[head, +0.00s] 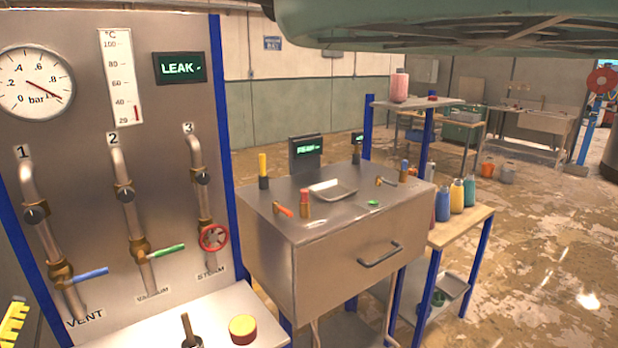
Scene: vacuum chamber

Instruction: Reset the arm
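The vacuum chamber station fills the left and middle. A grey panel (75,130) carries a round pressure gauge (36,82), a thermometer (121,80) and a display reading "LEAK -" (180,67). Three numbered pipes have a blue vent lever (88,274), a green vacuum lever (166,252) and a red steam wheel (214,238). A steel box (350,262) with a front handle (380,254) stands right of the panel.
On the box are a metal tray (333,190), a red-handled tool (283,210) and a small display (306,153). A white bench (150,322) with a yellow-red round piece (242,329) is below the panel. Bottles (456,195) stand on a shelf. Floor is open at right.

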